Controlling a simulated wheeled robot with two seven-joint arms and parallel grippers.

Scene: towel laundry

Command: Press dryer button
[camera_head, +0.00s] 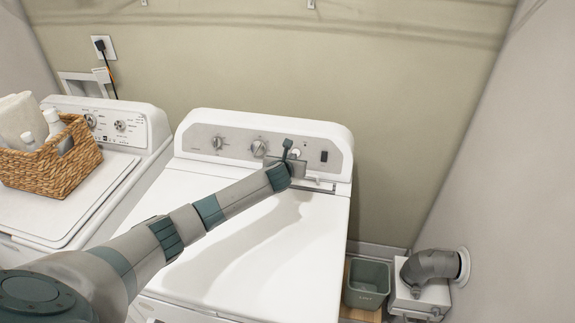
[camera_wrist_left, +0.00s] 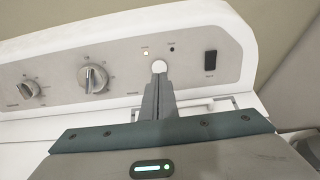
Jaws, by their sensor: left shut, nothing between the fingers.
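The white dryer (camera_head: 245,230) stands in the middle of the head view, with a grey control panel (camera_head: 228,142) along its back. My left gripper (camera_head: 288,148) reaches across the dryer top to the right part of the panel. Its fingers are shut and empty. In the left wrist view the fingertips (camera_wrist_left: 160,80) lie at the lower edge of a round white button (camera_wrist_left: 159,66). I cannot tell whether they touch it. A small light (camera_wrist_left: 146,53) above the button glows warm. My right gripper is not in view.
Two knobs (camera_wrist_left: 94,79) and a black switch (camera_wrist_left: 210,63) flank the button. A washer (camera_head: 105,185) with a wicker basket (camera_head: 60,168) stands at left. A green bin (camera_head: 366,284) and a grey vent pipe (camera_head: 430,266) are at right. The dryer top is otherwise clear.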

